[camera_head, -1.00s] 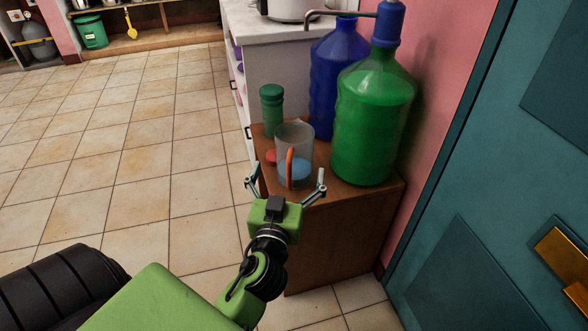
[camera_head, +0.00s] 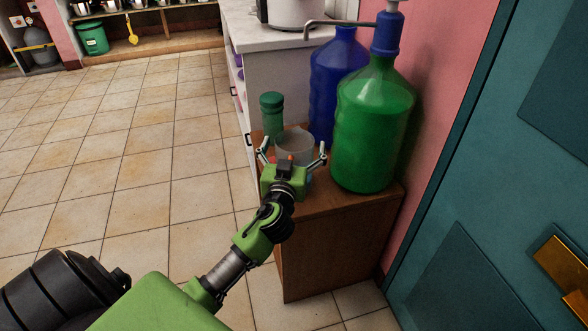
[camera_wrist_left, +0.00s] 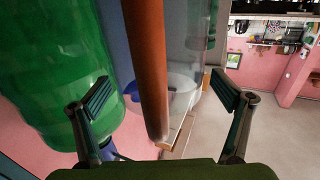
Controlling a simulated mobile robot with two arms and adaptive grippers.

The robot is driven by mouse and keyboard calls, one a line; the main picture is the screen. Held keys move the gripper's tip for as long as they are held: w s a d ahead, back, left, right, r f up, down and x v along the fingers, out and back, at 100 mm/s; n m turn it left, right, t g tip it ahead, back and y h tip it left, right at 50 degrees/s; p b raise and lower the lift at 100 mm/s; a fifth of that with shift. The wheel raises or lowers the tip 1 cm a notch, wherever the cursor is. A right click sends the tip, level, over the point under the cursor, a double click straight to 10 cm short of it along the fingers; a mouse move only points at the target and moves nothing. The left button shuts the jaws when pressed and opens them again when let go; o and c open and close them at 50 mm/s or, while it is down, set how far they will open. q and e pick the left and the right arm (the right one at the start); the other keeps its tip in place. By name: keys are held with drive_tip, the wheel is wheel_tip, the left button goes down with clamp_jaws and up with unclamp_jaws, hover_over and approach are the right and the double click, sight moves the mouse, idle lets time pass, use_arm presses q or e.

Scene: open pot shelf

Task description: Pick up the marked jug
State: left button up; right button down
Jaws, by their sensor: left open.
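A clear, greyish jug (camera_head: 295,144) stands on the wooden cabinet (camera_head: 335,232). Its upper part shows behind my left gripper in the head view, and its lower part is mostly hidden. Its orange handle (camera_wrist_left: 147,70) runs upright between the open fingers in the left wrist view, with the clear body (camera_wrist_left: 185,85) behind it. My left gripper (camera_head: 294,154) is open at the near side of the jug, its fingers spread to either side of the handle. I cannot tell whether they touch it. My right gripper is not in view.
A large green bottle (camera_head: 368,130) with a blue pump stands close to the right of the jug. A blue bottle (camera_head: 335,75) is behind it. A green bottle-shaped container (camera_head: 272,117) stands behind left. A pink wall and teal door (camera_head: 490,180) bound the right. Floor at left is clear.

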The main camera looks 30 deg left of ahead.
use_arm(q)
drive_tip(key=c, duration=1.7)
drive_tip(key=shift+r, duration=0.1)
